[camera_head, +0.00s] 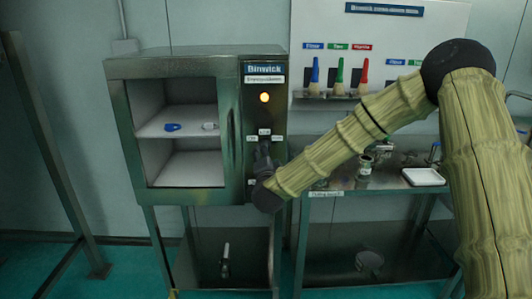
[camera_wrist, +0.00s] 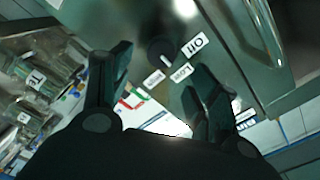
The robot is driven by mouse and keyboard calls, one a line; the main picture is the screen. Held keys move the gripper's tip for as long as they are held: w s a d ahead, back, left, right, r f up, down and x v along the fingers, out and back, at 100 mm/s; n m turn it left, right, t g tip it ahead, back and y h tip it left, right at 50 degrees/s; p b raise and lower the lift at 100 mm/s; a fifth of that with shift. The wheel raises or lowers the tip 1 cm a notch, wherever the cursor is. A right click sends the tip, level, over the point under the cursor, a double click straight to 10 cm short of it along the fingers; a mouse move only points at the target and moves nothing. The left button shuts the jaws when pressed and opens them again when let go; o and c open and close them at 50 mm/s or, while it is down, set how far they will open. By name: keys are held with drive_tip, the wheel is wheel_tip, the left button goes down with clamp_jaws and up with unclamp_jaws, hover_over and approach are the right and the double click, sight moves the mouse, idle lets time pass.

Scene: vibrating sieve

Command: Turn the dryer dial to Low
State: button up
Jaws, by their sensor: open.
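The dryer (camera_head: 120,120) is a dark green metal cabinet with a narrow control panel on its right side. Its black round dial (camera_wrist: 160,47) shows in the wrist view, close beyond my fingertips. White labels lie around it: Off (camera_wrist: 195,43), Low (camera_wrist: 181,73) and a third one (camera_wrist: 153,78) that is hard to read. I cannot tell surely which label the dial points at. My gripper (camera_wrist: 160,72) is open, with a finger on each side below the dial and nothing between them.
An orange lamp (camera_head: 264,97) glows above the dial. A bar handle (camera_wrist: 258,30) runs beside the panel. A bench (camera_head: 330,184) on the right holds a white tray (camera_head: 424,177) and metal equipment.

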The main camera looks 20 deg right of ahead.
drive_tip(key=v, duration=0.6)
idle(0.3)
